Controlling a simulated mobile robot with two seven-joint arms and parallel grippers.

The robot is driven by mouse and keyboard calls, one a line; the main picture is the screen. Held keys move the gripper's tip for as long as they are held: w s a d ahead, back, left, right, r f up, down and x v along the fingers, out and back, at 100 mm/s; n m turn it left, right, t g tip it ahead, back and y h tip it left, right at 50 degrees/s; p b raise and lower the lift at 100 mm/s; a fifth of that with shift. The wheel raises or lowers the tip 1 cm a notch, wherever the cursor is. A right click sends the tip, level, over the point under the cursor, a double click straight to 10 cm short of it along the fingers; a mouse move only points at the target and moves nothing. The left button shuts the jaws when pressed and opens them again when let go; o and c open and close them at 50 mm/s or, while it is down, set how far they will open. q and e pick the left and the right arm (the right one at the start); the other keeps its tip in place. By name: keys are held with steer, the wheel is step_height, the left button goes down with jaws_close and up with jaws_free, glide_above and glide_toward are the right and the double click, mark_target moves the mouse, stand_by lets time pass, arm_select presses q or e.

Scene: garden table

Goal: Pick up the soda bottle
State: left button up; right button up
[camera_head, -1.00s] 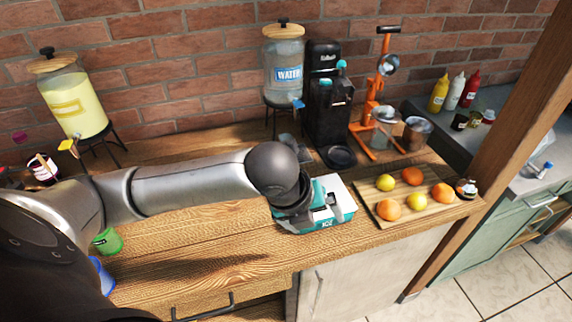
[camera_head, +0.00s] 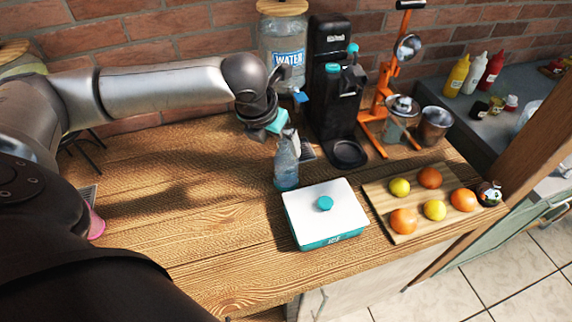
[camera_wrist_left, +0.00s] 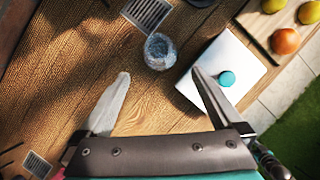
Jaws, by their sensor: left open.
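The soda bottle (camera_head: 286,166), a small translucent bluish bottle, stands upright on the wooden counter, left of the ice box and in front of the black machine. In the left wrist view the bottle (camera_wrist_left: 160,52) shows from above, beyond the fingertips and roughly midway between them. My left gripper (camera_head: 288,122) is above the bottle, partly covering its top in the head view. In the left wrist view the left gripper (camera_wrist_left: 161,77) has its fingers spread wide with nothing between them. My right gripper is not in view.
A teal ice box (camera_head: 325,212) with a white lid stands close right of the bottle. A cutting board (camera_head: 410,222) with fruit lies farther right. The black machine (camera_head: 335,90), the water dispenser (camera_head: 283,45) and an orange press (camera_head: 381,95) stand behind.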

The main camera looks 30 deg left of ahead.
mark_target(282, 154)
arm_select(q)
steer(key=x, duration=0.5)
steer(key=shift+w+f, duration=0.1)
steer(key=shift+f, duration=0.25)
steer(key=shift+w+f, duration=0.1)
steer(key=shift+f, duration=0.15)
steer(key=shift+b+x, duration=0.4)
steer(key=shift+x, duration=1.95)
steer(key=shift+w+r, duration=0.1)
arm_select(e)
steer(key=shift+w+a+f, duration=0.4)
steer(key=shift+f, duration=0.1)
arm_select(q)
steer(key=c, duration=0.6)
steer(key=shift+r, duration=0.1)
jaws_close()
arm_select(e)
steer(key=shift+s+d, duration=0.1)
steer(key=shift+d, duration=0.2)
